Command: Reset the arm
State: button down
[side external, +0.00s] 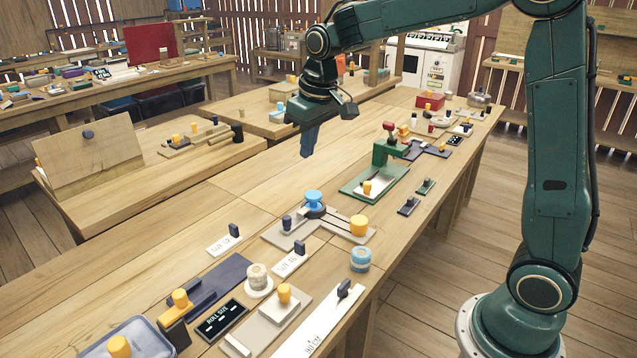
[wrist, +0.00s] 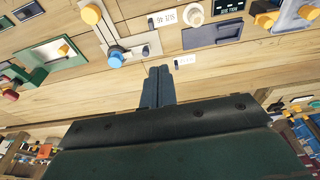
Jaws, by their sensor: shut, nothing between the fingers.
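My gripper (side external: 308,143) hangs above the wooden table in the side external view, over a bare stretch of planks. Its fingers are shut with nothing between them, pointing down. In the wrist view the closed fingers (wrist: 159,86) show at the middle, with the table behind them. The gripper is apart from all objects. The green press-like fixture (side external: 380,170) stands to its right, and the grey plate with blue and yellow knobs (side external: 290,237) lies nearer the camera.
White labelled strips (side external: 225,244), a dark sign (side external: 222,320), a blue-white round tin (side external: 361,258) and several knobbed blocks line the table's near side. A wooden board (side external: 90,160) leans on the table at left. Planks below my gripper are clear.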

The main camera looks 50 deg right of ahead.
jog(key=s+a+r+t, duration=0.1)
jog(key=s, duration=1.2)
jog(key=s+a+r+t, duration=0.1)
jog(key=s+t, duration=0.1)
jog(key=s, duration=1.1)
jog(key=shift+s+a, duration=0.25)
jog(key=shift+a, duration=0.15)
